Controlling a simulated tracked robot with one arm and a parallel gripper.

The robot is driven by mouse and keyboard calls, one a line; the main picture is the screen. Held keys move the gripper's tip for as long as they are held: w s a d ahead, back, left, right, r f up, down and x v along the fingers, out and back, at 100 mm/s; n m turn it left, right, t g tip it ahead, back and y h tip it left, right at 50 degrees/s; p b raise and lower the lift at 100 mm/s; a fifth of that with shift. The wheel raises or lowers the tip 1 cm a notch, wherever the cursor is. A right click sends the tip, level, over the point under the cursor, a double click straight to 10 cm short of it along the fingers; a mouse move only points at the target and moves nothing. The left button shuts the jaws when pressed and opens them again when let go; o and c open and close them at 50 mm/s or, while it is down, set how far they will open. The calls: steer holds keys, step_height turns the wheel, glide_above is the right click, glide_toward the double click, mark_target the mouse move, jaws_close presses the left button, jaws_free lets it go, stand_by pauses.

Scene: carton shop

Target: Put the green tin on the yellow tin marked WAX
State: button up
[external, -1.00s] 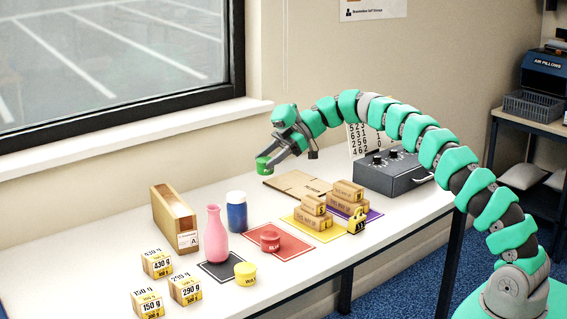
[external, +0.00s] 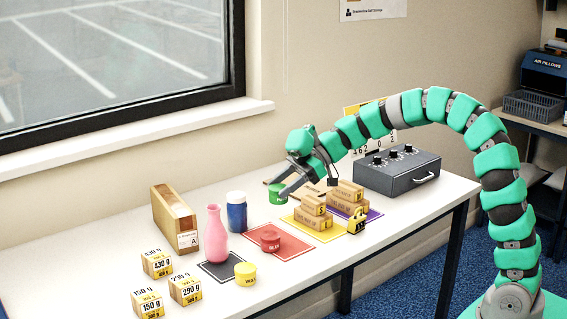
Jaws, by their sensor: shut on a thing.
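The green tin (external: 277,195) is in the jaws of my gripper (external: 279,187), which is shut on it. It shows behind the yellow mat and to the right of the blue jar; I cannot tell whether it hangs just above the table or touches it. The gripper's fingers partly cover its top. The yellow tin marked WAX (external: 245,275) stands upright on the table near the front edge, beside the black mat. Its top is clear, and it is well apart from my gripper.
A pink bottle (external: 215,236), a blue jar (external: 237,212) and a red tin (external: 270,239) on a red mat (external: 298,245) stand around the middle. Weight-marked boxes (external: 185,288) are front left.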

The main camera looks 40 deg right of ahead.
steer(key=s+a+f+n+g+b, duration=0.1)
steer(key=s+a, duration=0.3)
steer(key=s, duration=0.7)
steer(key=s+a+f+n+g+b, duration=0.15)
steer(key=s+a, duration=0.25)
steer(key=s, duration=0.7)
glide_above(249, 265)
steer(key=shift+f+g+b, duration=0.25)
steer(key=shift+f+b, duration=0.15)
steer(key=shift+f, duration=0.5)
steer(key=shift+s+f+b, duration=0.1)
steer(key=shift+f+b, duration=0.35)
steer(key=shift+f, duration=1.25)
steer(key=shift+f, duration=0.15)
steer(key=o, duration=1)
steer(key=shift+r, duration=0.25)
steer(key=p+v, duration=0.1)
steer(key=v, duration=1.1)
steer(key=shift+d+f, duration=0.1)
steer(key=shift+f, duration=0.1)
